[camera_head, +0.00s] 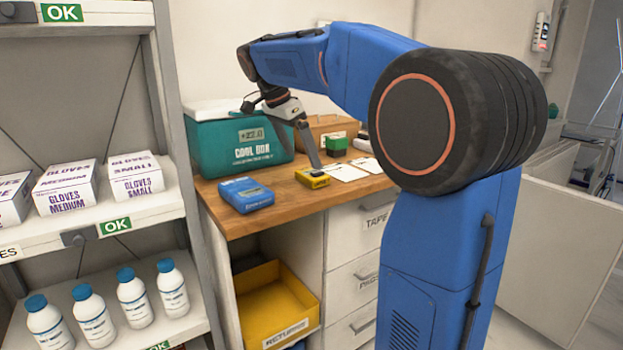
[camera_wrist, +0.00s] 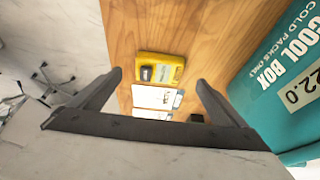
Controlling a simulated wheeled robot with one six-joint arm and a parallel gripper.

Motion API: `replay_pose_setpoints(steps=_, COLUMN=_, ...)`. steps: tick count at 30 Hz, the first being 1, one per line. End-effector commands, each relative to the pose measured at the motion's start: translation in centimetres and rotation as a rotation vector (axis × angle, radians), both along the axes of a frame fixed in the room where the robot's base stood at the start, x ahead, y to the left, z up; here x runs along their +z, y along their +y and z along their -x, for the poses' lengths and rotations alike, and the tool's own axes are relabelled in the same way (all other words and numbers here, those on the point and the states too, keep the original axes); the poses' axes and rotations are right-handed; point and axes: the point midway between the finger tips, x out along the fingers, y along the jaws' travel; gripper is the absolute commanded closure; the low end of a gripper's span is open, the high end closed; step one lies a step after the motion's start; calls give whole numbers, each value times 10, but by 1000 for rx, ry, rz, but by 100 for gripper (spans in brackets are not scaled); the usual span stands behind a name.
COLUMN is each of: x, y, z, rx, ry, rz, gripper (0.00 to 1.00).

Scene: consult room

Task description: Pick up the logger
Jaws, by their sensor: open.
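A small yellow device (camera_head: 312,178) with a dark display, which looks like the logger, lies on the wooden counter in front of the teal cool box. In the wrist view the yellow device (camera_wrist: 172,68) lies in line with the gap between the fingertips, nothing covering it. My gripper (camera_head: 310,158) points down just above and behind the yellow device in the head view. Its fingers are open and empty, and it also shows in the wrist view (camera_wrist: 158,79). I cannot tell the exact height between fingertips and device.
A blue device (camera_head: 246,195) lies left of the yellow one. White cards (camera_head: 345,172) and a green block (camera_head: 337,146) are to the right. A shelf (camera_head: 150,212) with glove boxes and bottles stands left.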

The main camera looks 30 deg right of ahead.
Motion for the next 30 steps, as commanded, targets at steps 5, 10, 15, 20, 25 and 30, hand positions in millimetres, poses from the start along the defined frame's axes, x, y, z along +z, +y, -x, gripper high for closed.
replay_pose_setpoints(steps=5, x=-15, y=-7, z=0, rx=0, ry=0, rz=0, gripper=4)
replay_pose_setpoints(steps=10, x=-22, y=-13, z=0, rx=-1, ry=1, rz=0, gripper=4)
replay_pose_setpoints(steps=15, x=-39, y=-30, z=0, rx=-2, ry=1, rz=0, gripper=4)
replay_pose_setpoints(steps=20, x=-55, y=-37, z=0, rx=1, ry=1, rz=0, gripper=4)
replay_pose_setpoints(steps=25, x=-61, y=-39, z=0, rx=0, ry=0, rz=0, gripper=4)
replay_pose_setpoints(steps=30, x=-61, y=-39, z=0, rx=0, ry=0, rz=0, gripper=4)
